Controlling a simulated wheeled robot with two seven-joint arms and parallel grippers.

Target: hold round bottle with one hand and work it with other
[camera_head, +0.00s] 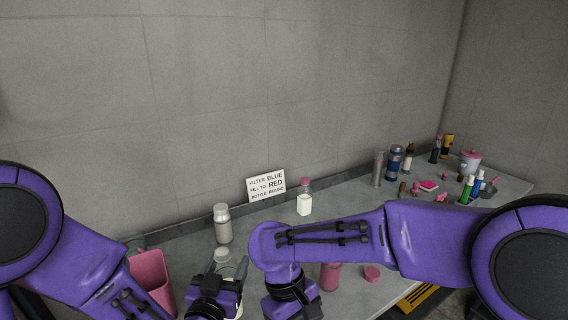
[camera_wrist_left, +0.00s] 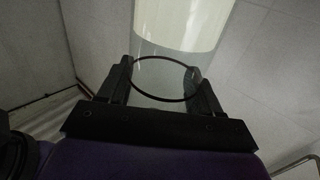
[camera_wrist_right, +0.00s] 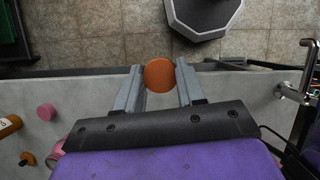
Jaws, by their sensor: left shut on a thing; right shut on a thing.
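My left gripper (camera_head: 229,268) is at the bottom middle of the head view. In the left wrist view its fingers are shut on a clear round bottle (camera_wrist_left: 182,28) with milky contents; a dark ring shows between the fingertips. The bottle runs out of the top of that view. My right gripper (camera_head: 291,298) is beside the left one in the head view, its fingertips hidden. In the right wrist view its fingers are shut on a round orange-brown piece (camera_wrist_right: 159,75).
A grey-capped bottle (camera_head: 223,226), a pink-capped bottle (camera_head: 304,204) and a sign (camera_head: 266,187) stand along the wall. A pink bin (camera_head: 150,272) is at left. A pink jar (camera_head: 330,276) and pink disc (camera_head: 372,273) are near my right arm. Several small items crowd the bench's right end.

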